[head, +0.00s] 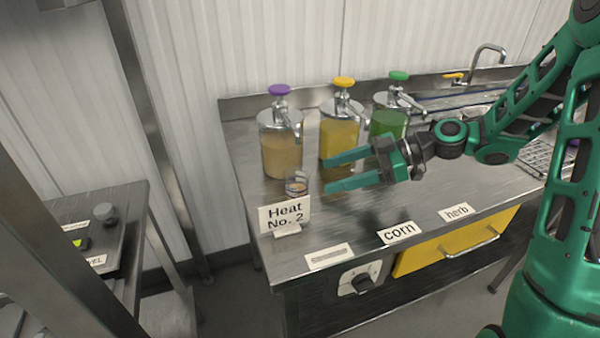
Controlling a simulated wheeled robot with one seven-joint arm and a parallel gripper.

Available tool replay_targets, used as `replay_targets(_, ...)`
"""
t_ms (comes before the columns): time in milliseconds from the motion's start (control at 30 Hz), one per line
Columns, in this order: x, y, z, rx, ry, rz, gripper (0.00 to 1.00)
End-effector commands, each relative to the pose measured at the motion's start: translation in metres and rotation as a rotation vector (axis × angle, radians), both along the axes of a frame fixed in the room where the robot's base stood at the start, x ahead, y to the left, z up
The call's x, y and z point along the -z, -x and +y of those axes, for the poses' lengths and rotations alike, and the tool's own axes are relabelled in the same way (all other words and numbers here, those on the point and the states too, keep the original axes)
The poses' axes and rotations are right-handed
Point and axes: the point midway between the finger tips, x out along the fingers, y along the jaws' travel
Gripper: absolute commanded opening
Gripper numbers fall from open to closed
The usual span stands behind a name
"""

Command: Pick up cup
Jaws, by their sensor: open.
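A small clear cup (297,184) stands upright on the steel counter, just behind the "Heat No. 2" sign and in front of the purple-topped dispenser. Something brownish shows in or through its lower part. My green gripper (328,174) is open, its two fingers pointing left towards the cup. The fingertips are a little to the right of the cup, and nothing is between them. I cannot tell from this view whether the fingers are level with the cup.
Dispensers with purple (281,145), yellow (340,135) and green (388,118) tops stand behind the cup and gripper. The "Heat No. 2" sign (285,214) stands near the counter's left front corner. "Corn" (398,233) and "herb" (457,211) labels lie along the front edge of the counter (340,217).

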Motion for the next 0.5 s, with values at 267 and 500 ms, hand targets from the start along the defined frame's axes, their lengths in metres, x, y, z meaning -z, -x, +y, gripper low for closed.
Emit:
replay_targets(267,0.012,-0.003,0.021,0.008,0.0,0.002,0.65)
replay_targets(500,0.022,-0.007,0.037,0.019,0.0,0.001,0.65)
